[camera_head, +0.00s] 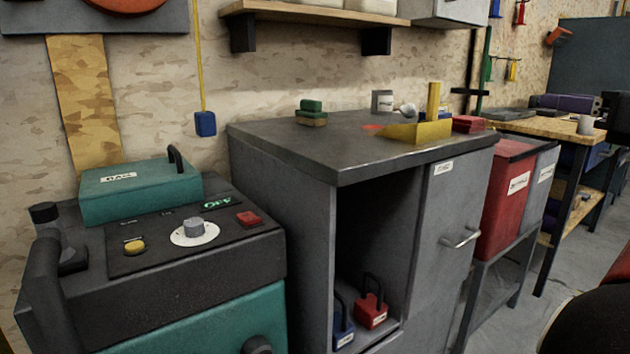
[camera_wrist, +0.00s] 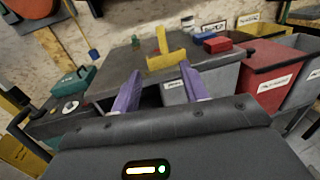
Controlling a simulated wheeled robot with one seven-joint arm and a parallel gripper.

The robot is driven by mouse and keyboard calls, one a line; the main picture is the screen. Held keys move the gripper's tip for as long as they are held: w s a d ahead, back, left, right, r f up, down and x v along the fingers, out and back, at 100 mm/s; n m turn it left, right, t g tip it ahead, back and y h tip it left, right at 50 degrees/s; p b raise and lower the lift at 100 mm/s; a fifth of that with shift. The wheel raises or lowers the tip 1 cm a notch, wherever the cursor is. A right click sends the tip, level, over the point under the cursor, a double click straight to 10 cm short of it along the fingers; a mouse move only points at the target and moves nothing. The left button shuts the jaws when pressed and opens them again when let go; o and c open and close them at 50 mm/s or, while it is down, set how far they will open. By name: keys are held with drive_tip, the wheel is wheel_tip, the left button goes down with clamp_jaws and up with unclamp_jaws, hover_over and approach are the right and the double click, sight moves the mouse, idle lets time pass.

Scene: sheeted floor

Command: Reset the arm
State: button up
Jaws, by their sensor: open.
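My gripper (camera_wrist: 160,88) shows in the wrist view with two purple fingers spread apart. It is open, and nothing is between the fingers. Beyond it are the grey cabinet (camera_wrist: 120,62) and the yellow block piece (camera_wrist: 165,58) on its top. In the head view the fingers do not show. A dark rounded shape at the lower right edge there may be part of my arm.
The grey cabinet (camera_head: 300,150) has an open compartment holding red (camera_head: 370,308) and blue (camera_head: 343,325) padlocks. A teal-and-black machine (camera_head: 180,250) stands at left. Red (camera_head: 508,195) and grey bins stand right of the cabinet, then a wooden workbench (camera_head: 555,128). Floor shows at right.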

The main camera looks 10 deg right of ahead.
drive_tip(key=w+a+f+n+g+y+p, duration=0.15)
drive_tip(key=a+f+n+g, duration=0.4)
drive_tip(key=a, duration=0.55)
drive_tip(key=w+a+f+n+g+h+p, duration=0.1)
drive_tip(key=w+a+f+n+g+p, duration=0.1)
drive_tip(key=a+f+n, duration=0.65)
drive_tip(key=s+a+f+n+g+h+p, duration=0.1)
drive_tip(key=s+a+f+n+g+h, duration=0.1)
drive_tip(key=s+a+f+n, duration=0.4)
drive_tip(key=s+a+f+n+g+h+p, duration=0.1)
drive_tip(key=s+a+f+n, duration=0.5)
drive_tip(key=f+n, duration=0.6)
drive_tip(key=shift+s+a+f+n+g+h, duration=0.15)
drive_tip(key=shift+s+a+n+g+h, duration=0.2)
drive_tip(key=shift+n+g+h, duration=0.4)
